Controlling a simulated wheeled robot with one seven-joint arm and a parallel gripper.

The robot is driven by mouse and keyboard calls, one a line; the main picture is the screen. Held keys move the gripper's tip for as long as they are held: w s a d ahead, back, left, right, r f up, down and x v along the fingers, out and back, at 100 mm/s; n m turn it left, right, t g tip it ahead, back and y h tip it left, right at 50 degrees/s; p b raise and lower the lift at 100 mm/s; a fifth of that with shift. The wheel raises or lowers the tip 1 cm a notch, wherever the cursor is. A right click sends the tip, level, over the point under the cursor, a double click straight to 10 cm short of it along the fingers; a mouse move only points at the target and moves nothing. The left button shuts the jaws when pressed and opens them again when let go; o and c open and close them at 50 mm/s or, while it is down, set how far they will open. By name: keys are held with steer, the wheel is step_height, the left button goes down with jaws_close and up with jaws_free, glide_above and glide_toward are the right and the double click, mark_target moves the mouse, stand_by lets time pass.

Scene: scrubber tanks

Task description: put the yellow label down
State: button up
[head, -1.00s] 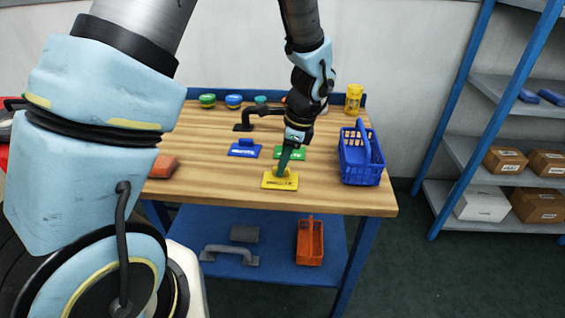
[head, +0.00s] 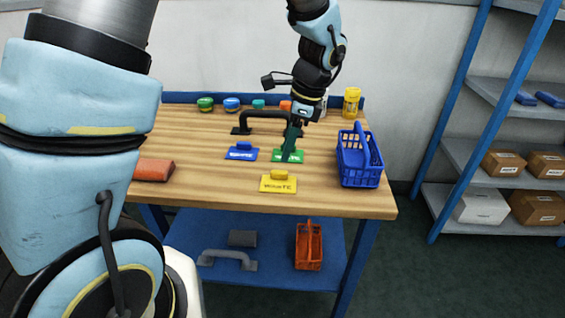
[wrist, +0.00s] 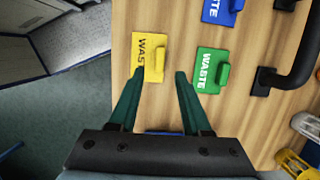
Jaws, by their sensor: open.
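The yellow label (head: 278,183) lies flat on the wooden table near its front edge, with its raised grip on top. My gripper (head: 291,156) is raised behind the yellow label, in front of part of the green label (head: 279,157).
A blue label (head: 241,153) lies left of the green one. A blue basket (head: 360,170) stands at the table's right. A black handle (head: 262,114), several coloured lids and a yellow container (head: 352,101) are behind. A red-brown block (head: 154,170) is at left.

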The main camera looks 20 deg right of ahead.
steer(key=w+v, duration=0.1)
steer(key=v, duration=0.4)
steer(key=a+f+n+h, duration=0.2)
steer(key=a+n+h, duration=0.1)
steer(key=a+n, duration=1.9)
steer(key=a, duration=0.7)
steer(key=shift+s, duration=0.35)
